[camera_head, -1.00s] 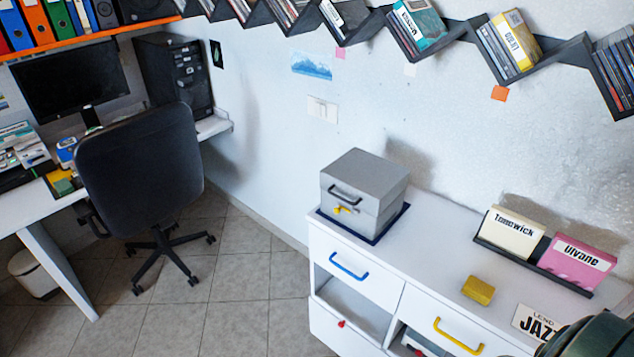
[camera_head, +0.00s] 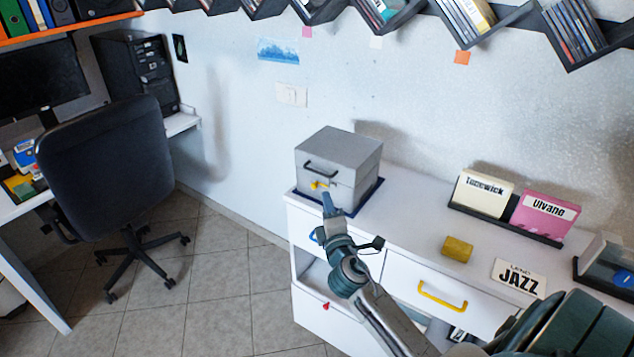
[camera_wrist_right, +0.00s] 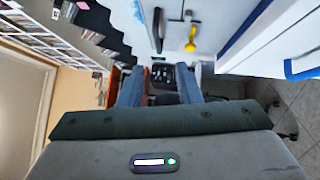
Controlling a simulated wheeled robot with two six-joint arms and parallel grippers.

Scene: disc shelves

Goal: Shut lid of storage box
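The grey storage box (camera_head: 351,155) stands on a dark blue mat (camera_head: 371,193) at the left end of the white cabinet. Its lid (camera_head: 340,143) lies on top and looks down; whether it is fully closed I cannot tell. A dark handle (camera_head: 321,169) and a yellow latch (camera_head: 319,186) are on its front. My right gripper (camera_head: 328,204) is in front of the box, just below the latch. In the right wrist view its fingers (camera_wrist_right: 160,88) are apart with nothing between them, and the yellow latch (camera_wrist_right: 191,40) shows beyond. My left gripper is not in view.
The white cabinet (camera_head: 410,225) has a drawer with a yellow handle (camera_head: 441,298). A yellow block (camera_head: 457,249), a JAZZ card (camera_head: 519,276) and a dark rack (camera_head: 508,225) with two labelled cases stand right of the box. An office chair (camera_head: 105,160) stands left; the floor between is clear.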

